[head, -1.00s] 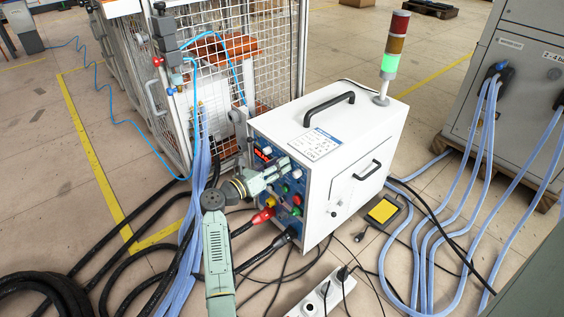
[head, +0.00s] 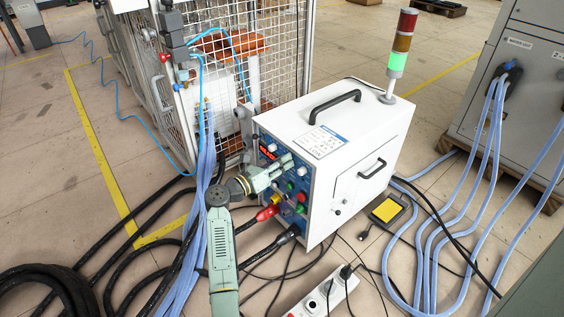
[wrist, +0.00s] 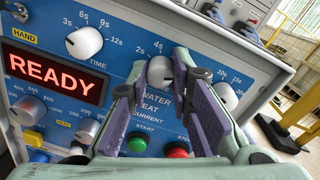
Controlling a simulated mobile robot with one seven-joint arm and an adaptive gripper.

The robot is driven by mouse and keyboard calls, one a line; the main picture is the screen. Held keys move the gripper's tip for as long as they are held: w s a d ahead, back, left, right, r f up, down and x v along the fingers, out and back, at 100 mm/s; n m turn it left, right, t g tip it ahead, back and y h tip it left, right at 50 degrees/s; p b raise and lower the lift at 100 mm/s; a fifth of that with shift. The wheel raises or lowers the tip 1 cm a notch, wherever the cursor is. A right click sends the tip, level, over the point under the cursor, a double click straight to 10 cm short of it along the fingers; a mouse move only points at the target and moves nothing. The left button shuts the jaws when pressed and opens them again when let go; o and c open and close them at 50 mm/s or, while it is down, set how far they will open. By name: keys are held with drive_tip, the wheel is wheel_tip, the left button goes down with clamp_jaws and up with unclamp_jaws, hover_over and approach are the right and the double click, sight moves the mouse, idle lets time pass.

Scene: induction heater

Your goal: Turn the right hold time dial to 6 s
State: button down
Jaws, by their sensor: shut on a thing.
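The blue front panel of the white heater unit (head: 350,150) shows up close in the wrist view. My gripper (wrist: 162,74) is shut on the middle grey-white dial (wrist: 160,71), one finger on each side. The marks "2s" and "4s" show above this dial; further marks and part of its label are hidden by the right finger. I cannot tell where its pointer stands. Another dial (wrist: 84,42), labelled TIME with 3s to 12s, is at upper left. A third dial (wrist: 226,97), with 10s and 15s marks, is at right. In the head view my gripper (head: 284,163) reaches the panel.
A red READY display (wrist: 53,73) is left of the dial. A green start button (wrist: 137,145) and a red stop button (wrist: 177,150) sit below. Thick cables with a red plug (head: 268,212) run from the lower panel. A wire cage (head: 235,70) stands behind.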

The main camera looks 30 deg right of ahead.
drive_tip(key=shift+r+p, duration=0.1)
drive_tip(key=shift+p, duration=0.3)
drive_tip(key=shift+n+p, duration=4.4)
drive_tip(key=shift+p, duration=0.05)
drive_tip(key=c, duration=1.4)
unclamp_jaws()
drive_tip(key=shift+c, duration=0.2)
